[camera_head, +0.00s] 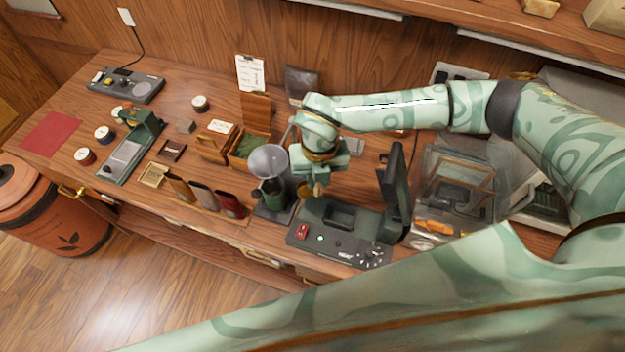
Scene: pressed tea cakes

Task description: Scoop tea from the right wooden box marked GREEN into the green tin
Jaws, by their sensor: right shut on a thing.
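The right wooden box (236,162) stands mid-counter with its lid raised and dark green tea (248,145) inside. I cannot read its marking. The green tin (273,193) stands to its right on a dark stand, with a grey funnel (268,159) over its mouth. My right gripper (317,184) points down, just right of the funnel. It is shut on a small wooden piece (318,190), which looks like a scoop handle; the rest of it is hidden. My left gripper is not in view.
A dark machine (338,232) with a raised part stands right below my right gripper. Another wooden box (212,148) is left of the tea box. Several pouches (205,196) stand in a rack at the front. A clear-sided case (455,190) stands at right.

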